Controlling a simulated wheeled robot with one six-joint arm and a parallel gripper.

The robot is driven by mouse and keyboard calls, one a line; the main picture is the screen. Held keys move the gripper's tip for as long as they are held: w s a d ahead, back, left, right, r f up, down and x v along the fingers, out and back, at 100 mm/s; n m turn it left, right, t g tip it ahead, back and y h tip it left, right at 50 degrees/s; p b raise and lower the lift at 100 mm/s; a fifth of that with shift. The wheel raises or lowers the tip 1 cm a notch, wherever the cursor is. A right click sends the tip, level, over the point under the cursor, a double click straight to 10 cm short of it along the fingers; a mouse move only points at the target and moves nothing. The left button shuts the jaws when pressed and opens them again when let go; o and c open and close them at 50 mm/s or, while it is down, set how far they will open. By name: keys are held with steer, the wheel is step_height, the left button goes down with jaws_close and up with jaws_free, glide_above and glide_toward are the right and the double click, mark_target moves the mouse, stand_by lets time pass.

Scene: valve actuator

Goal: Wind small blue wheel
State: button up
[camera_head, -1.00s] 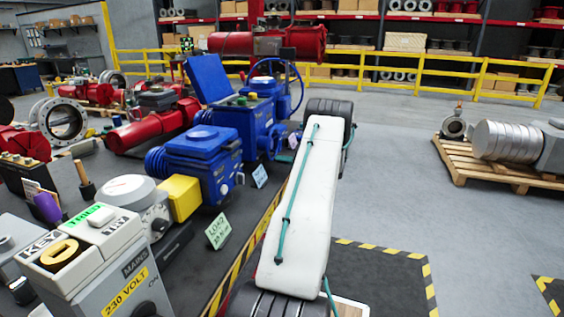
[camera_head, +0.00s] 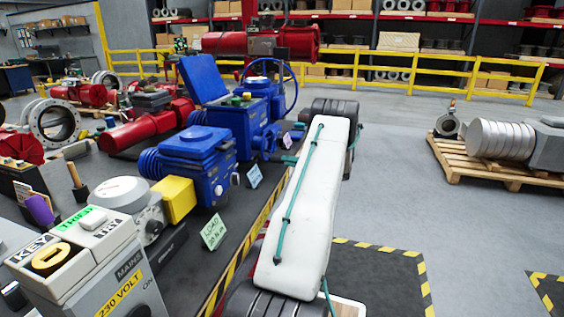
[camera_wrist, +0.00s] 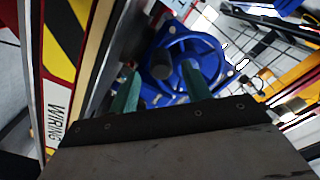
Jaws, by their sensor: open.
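A blue wheel (camera_wrist: 210,54) with a round rim and a dark knob (camera_wrist: 162,64) shows in the wrist view, just beyond my fingertips. My gripper (camera_wrist: 160,72) is open, with one teal finger on each side of the knob in the picture. I cannot tell whether either finger touches it. In the head view, teal finger parts (camera_head: 288,159) show left of my arm's far end, beside the blue actuators. The small wheel cannot be made out there. A larger thin blue handwheel (camera_head: 294,91) stands upright on the rear blue actuator (camera_head: 232,117).
A nearer blue actuator (camera_head: 196,160), a yellow block (camera_head: 175,199), a load sign (camera_head: 214,232) and a grey 230 volt box (camera_head: 112,292) line the bench left of my arm. Open floor lies right, with a loaded pallet (camera_head: 480,175) and yellow railing (camera_head: 430,70) beyond.

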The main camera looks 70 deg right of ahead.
steer(key=shift+s, duration=1.7)
